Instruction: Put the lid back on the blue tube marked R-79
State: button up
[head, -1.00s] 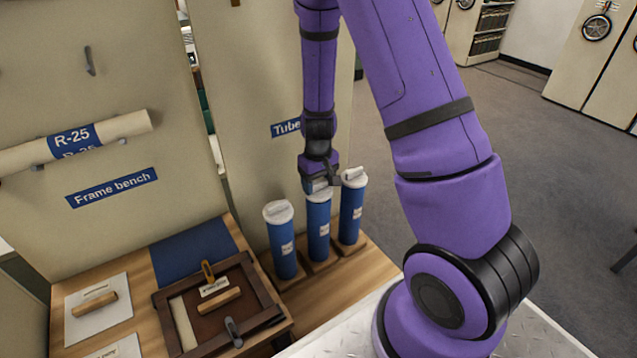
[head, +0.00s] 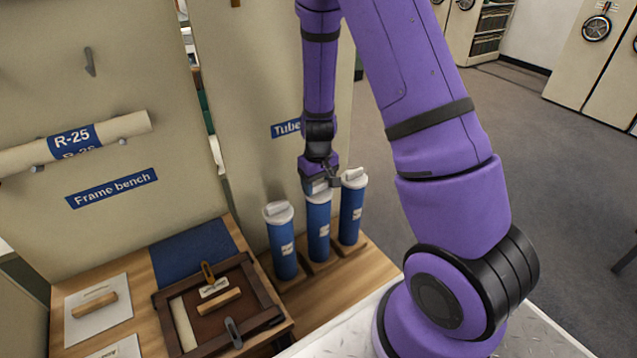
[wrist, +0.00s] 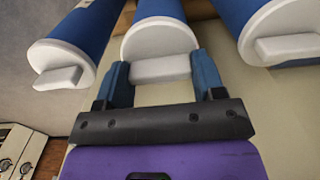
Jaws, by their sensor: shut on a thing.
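Three blue tubes with white lids stand upright in a row on the wooden bench: the left tube (head: 286,254), the middle tube (head: 318,232) and the right tube (head: 351,214). Their small labels are too small to read, so I cannot tell which is R-79. My gripper (head: 319,186) is at the top of the middle tube. In the wrist view, my gripper (wrist: 162,74) is shut on the block handle of the middle tube's white lid (wrist: 160,40), one finger at each end. This lid sits at the tube's mouth; I cannot tell whether it is fully seated.
The left and right tubes stand close on both sides of my gripper. A dark frame (head: 272,317) with tools lies on the bench to the left, near a blue mat (head: 192,250). A beige panel (head: 265,90) rises behind the tubes. Open floor (head: 540,150) lies to the right.

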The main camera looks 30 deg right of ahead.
dwell(0.8)
jog(key=o, duration=1.4)
jog(key=shift+c, duration=0.2)
jog(key=shift+r, duration=3.45)
grip_shut()
jog(key=shift+f, duration=2.8)
